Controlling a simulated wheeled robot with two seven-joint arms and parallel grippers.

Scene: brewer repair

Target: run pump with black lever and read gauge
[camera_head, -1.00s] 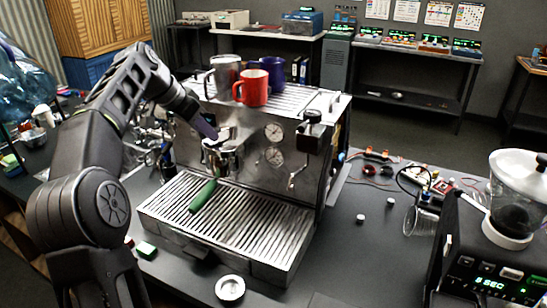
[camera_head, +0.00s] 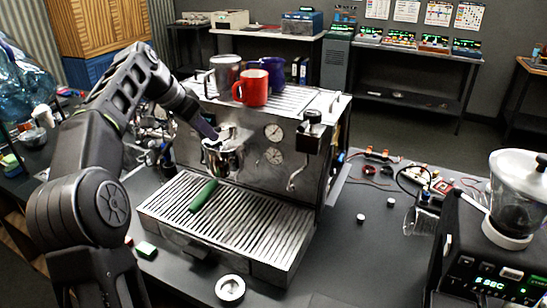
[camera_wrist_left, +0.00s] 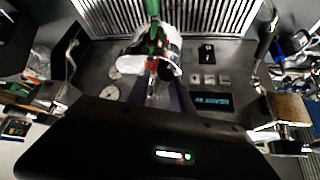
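The steel espresso machine (camera_head: 250,165) stands on the dark bench. Its brew group (camera_head: 222,155) carries a portafilter with a green handle (camera_head: 203,196), which also shows in the wrist view (camera_wrist_left: 151,10). My left gripper (camera_head: 213,137) is at the top of the brew group; in the wrist view its two fingers (camera_wrist_left: 163,88) reach toward the group. The black lever cannot be made out there; the fingers and group parts overlap. Two round gauges, an upper (camera_head: 273,132) and a lower (camera_head: 275,156), sit right of the group; their needles are too small to read. My right gripper is not in view.
A red mug (camera_head: 253,88), a blue mug (camera_head: 272,72) and a metal pitcher (camera_head: 225,72) stand on the machine. A black-knobbed valve and steam wand (camera_head: 311,117) are at its right. A grinder (camera_head: 490,250) stands at the right front. The bench between is mostly clear.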

